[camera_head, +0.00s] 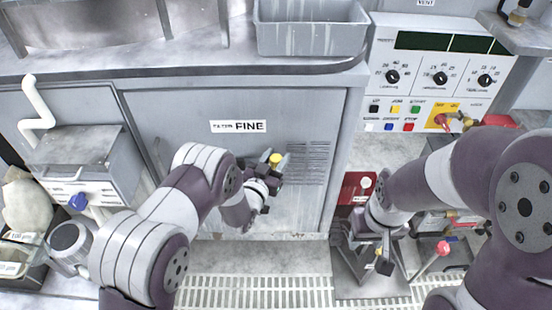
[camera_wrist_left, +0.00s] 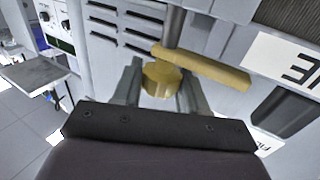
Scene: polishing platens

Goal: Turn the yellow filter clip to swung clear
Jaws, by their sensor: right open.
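The yellow filter clip shows in the left wrist view as a yellow bar (camera_wrist_left: 205,68) slanting down to the right, with a round yellow knob (camera_wrist_left: 162,80) in front of it. In the head view a small part of the yellow clip (camera_head: 275,160) shows at the front of the grey FINE cabinet, beside my left gripper (camera_head: 268,183). In the wrist view the fingers of my left gripper (camera_wrist_left: 160,92) stand on either side of the knob; whether both touch it is unclear. My right gripper (camera_head: 382,258) is open, low at the right, away from the clip.
The grey cabinet door (camera_head: 225,105) with vent slots lies behind the clip. A control panel (camera_head: 440,75) with knobs and buttons is at the upper right. A grey tray (camera_head: 312,40) sits on the counter. A grey box (camera_head: 90,150) with a blue knob stands at the left.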

